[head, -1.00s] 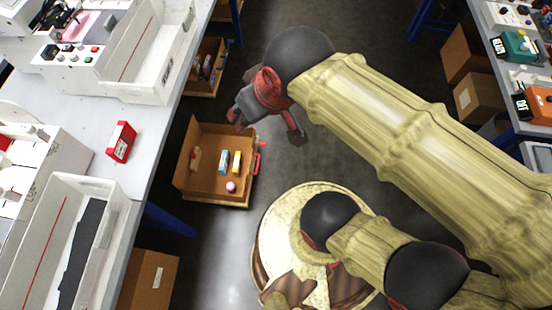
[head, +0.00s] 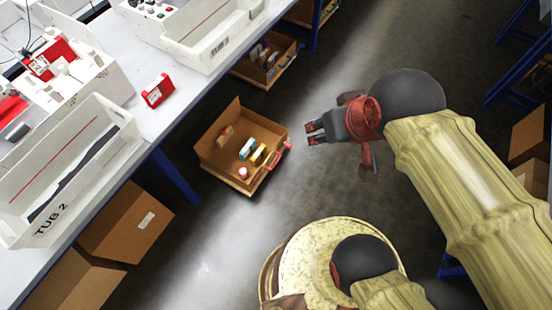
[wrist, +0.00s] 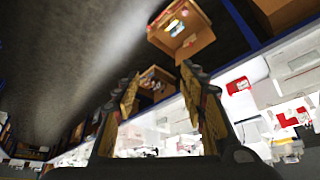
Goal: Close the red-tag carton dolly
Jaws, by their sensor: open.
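The carton dolly with a red handle (head: 270,165) is an open brown carton on a low base, on the floor beside the bench. It holds a few small items: blue-white and yellow boxes and a pink ball. It stands out from under the bench, its red handle side facing my gripper. My gripper (head: 313,132) is open and empty, to the right of the carton and apart from it. In the wrist view the carton (wrist: 188,45) shows at the top, beyond the open fingers (wrist: 160,110). I cannot make out a tag.
Another open carton (head: 265,62) with items stands farther back by the bench. The bench (head: 160,125) has a blue leg (head: 175,177) near the carton. Closed brown boxes (head: 125,222) sit under the bench at lower left. The floor between carton and gripper is clear.

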